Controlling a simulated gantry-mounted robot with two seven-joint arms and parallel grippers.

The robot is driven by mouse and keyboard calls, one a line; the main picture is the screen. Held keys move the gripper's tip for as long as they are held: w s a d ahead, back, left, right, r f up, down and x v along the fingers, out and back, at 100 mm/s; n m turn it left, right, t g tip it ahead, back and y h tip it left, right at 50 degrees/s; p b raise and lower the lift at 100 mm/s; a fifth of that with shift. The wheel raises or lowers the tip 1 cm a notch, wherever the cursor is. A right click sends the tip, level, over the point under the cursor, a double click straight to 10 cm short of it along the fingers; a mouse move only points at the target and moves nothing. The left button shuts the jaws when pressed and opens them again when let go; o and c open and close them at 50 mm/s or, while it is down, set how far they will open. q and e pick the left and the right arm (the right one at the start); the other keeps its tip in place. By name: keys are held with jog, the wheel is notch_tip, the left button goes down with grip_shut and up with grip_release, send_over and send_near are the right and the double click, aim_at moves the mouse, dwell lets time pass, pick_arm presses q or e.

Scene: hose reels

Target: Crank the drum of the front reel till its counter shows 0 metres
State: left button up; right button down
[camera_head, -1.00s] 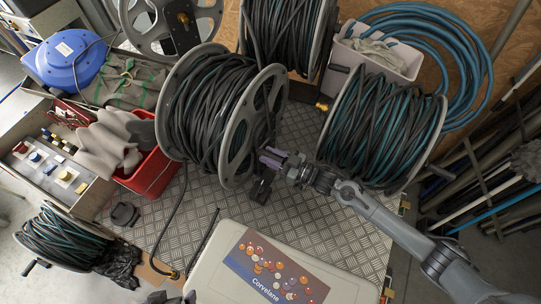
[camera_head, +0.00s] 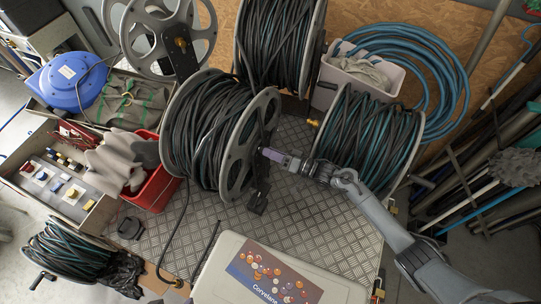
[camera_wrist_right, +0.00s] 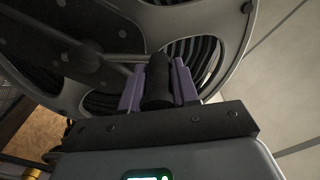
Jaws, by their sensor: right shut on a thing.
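The front reel (camera_head: 208,128) stands on the metal deck, wound with dark and teal hose, its grey spoked flange (camera_head: 248,146) facing right. My right gripper (camera_head: 268,154) is at the outer side of this flange. In the right wrist view its purple fingers (camera_wrist_right: 158,88) are shut on a black crank handle (camera_wrist_right: 158,80), one on each side, with the flange's rim and spokes behind. The handle is mostly hidden by the fingers in the head view. I cannot make out a counter reading. My left gripper is not in view.
Another full reel (camera_head: 370,138) stands close to my right arm, and one (camera_head: 280,42) behind. A pale case (camera_head: 225,275) lies in front. A red bin (camera_head: 158,190) and a parts tray (camera_head: 85,205) are left. Bare deck (camera_head: 310,215) shows below my right arm.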

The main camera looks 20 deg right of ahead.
jog(key=shift+w+d+r+m, duration=0.35)
jog(key=shift+r+m, duration=0.05)
jog(key=shift+m, duration=0.1)
jog(key=c, duration=0.8)
grip_release()
jog(key=shift+f, duration=0.1)
jog(key=shift+c, duration=0.2)
jog(key=shift+d, duration=0.1)
jog(key=shift+s+d+f, duration=0.1)
jog(key=shift+s+d, duration=0.25)
jog(key=shift+s, duration=0.15)
jog(key=v, duration=0.9)
jog(key=shift+s+d, duration=0.2)
